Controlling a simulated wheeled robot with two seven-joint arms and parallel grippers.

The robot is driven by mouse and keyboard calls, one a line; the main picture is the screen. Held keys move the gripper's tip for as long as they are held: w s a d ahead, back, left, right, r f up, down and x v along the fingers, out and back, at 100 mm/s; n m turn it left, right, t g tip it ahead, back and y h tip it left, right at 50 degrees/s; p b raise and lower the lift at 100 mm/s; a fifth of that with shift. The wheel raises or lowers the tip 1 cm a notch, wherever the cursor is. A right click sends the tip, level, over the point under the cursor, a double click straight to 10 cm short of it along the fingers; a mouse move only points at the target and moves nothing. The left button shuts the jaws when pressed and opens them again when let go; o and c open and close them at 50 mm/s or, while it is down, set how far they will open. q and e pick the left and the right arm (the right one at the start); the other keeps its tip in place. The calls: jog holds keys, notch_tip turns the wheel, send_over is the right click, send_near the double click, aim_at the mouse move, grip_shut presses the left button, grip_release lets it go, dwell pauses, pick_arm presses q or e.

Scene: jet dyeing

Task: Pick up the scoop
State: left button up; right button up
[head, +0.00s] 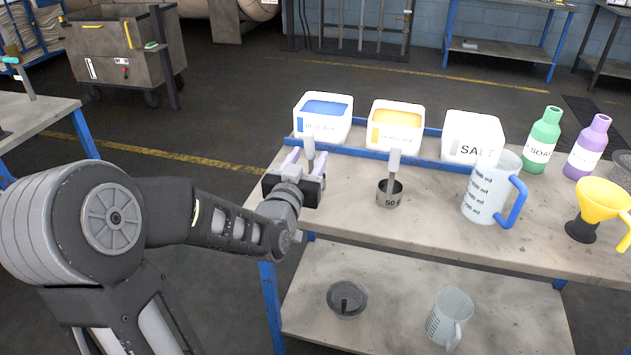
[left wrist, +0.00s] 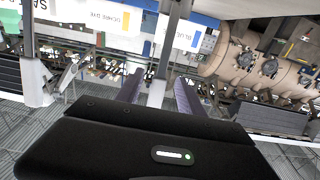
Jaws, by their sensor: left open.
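A scoop with an upright pale grey handle (head: 308,148) stands at the left end of the table, in front of the blue dye box. Its bowl is hidden behind my left gripper (head: 306,162). The gripper is open, with its fingers on either side of that handle. In the left wrist view the handle (left wrist: 159,75) rises between the two parted fingers (left wrist: 158,88); I cannot tell whether either touches it. A second scoop (head: 389,196), a dark cup marked 50 with an upright handle, stands to the right. My right gripper is not in view.
Behind stand the blue dye box (head: 323,119), ochre dye box (head: 396,127) and salt box (head: 473,138), behind a blue rail. A measuring jug (head: 486,190), green bottle (head: 542,142), purple bottle (head: 587,150) and yellow funnel (head: 602,200) stand right. The front tabletop is clear.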

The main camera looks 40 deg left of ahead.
pick_arm(q)
jog(key=x, duration=0.4)
jog(key=shift+w+p, duration=0.15)
jog(key=shift+p, duration=0.25)
jog(key=shift+r, duration=0.1)
grip_shut()
dwell(0.4)
dwell(0.9)
